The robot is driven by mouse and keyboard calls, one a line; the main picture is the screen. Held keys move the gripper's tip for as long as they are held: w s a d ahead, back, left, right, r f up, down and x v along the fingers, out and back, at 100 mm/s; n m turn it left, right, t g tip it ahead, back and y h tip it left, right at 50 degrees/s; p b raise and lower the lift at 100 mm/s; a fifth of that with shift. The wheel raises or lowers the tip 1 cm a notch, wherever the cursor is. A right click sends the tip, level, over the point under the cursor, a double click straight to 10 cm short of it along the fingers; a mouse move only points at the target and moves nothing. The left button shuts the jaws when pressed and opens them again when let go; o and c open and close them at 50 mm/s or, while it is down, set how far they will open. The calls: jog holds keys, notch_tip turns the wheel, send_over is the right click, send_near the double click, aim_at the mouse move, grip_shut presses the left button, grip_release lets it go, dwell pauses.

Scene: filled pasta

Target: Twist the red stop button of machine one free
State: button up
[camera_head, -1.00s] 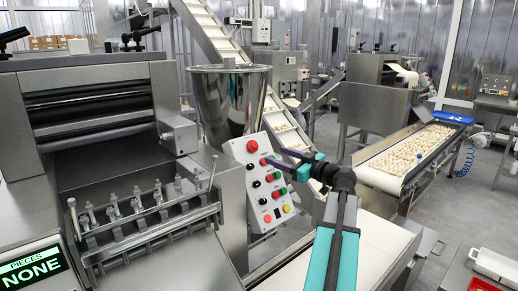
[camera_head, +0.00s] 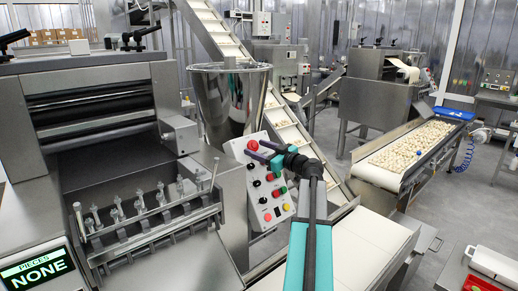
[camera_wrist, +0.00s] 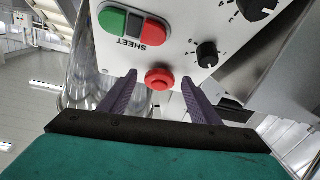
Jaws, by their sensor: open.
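The red stop button (camera_head: 252,145) is a round mushroom head near the top of the light control panel (camera_head: 246,176). In the wrist view the red stop button (camera_wrist: 158,77) stands below the green-and-red pair marked SHEET, which appears upside down. My gripper (camera_head: 255,149) reaches in from the right at the button. It is open, with one purple finger on each side of the button. Small gaps show between the fingers and the button's rim in the wrist view, so neither finger visibly touches it. The button's base is hidden from view.
Black knobs (camera_wrist: 207,52) sit close beside the button in the wrist view. A steel hopper (camera_head: 232,100) stands behind the panel. An inclined conveyor (camera_head: 287,125) runs behind it. A belt with pasta pieces (camera_head: 410,150) lies to the right.

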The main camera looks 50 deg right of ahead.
jog(key=c, duration=1.1)
jog(key=shift+o, duration=0.2)
